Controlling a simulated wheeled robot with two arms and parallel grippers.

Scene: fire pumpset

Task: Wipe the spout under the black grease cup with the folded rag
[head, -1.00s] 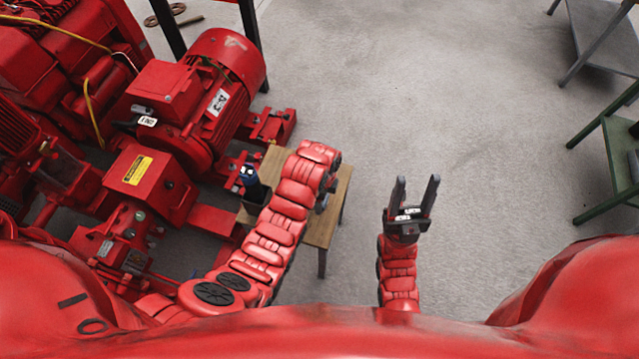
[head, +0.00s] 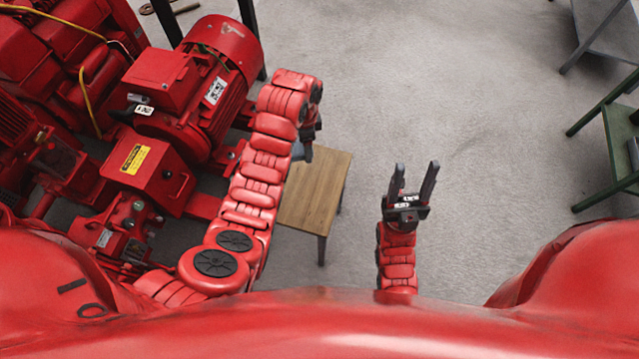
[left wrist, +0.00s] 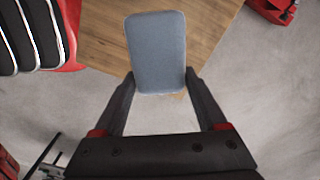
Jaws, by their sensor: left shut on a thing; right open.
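The folded rag (left wrist: 156,45) is a grey-blue pad with rounded corners in the left wrist view. My left gripper (left wrist: 160,82) is shut on its near end, one finger at each side, and the rag stands out ahead of the fingertips. In the head view my left arm hides most of this gripper; a small grey-blue patch beside the arm's far end may be the rag. My right gripper (head: 414,182) is open and empty over bare floor. I cannot pick out the black grease cup or its spout in either view.
A small wooden table (head: 319,185) stands just right of my left arm; its visible top is bare. The red pumpset with its motor (head: 222,75) and yellow-labelled guard (head: 140,175) fills the left. A green-framed stand (head: 600,140) is at right. The middle floor is clear.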

